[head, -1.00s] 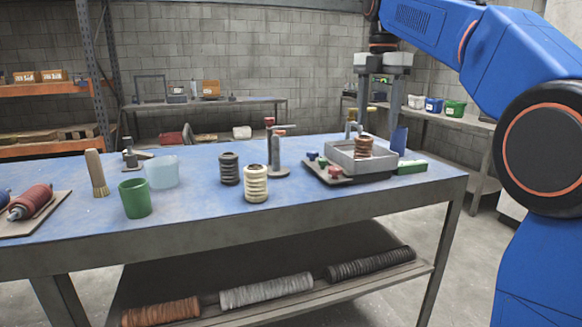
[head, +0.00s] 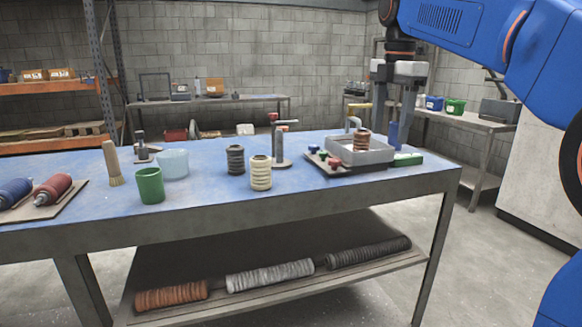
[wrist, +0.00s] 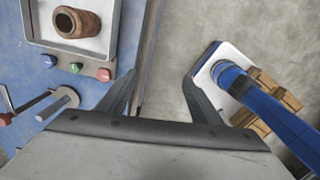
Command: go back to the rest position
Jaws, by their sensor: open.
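My gripper (head: 394,112) hangs pointing down at the right end of the blue-topped table (head: 215,203). Its fingers are apart, with nothing between them. In the wrist view my gripper (wrist: 160,92) is over the table edge and the concrete floor, to the right of a grey tray (wrist: 62,46). In the head view the tray (head: 376,157) and the brown tube (head: 361,141) are left of and below my gripper.
A cream ribbed tube (head: 261,173), a dark one (head: 235,160), a green cup (head: 149,186), a clear cup (head: 173,163) and a brush (head: 112,163) stand on the table.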

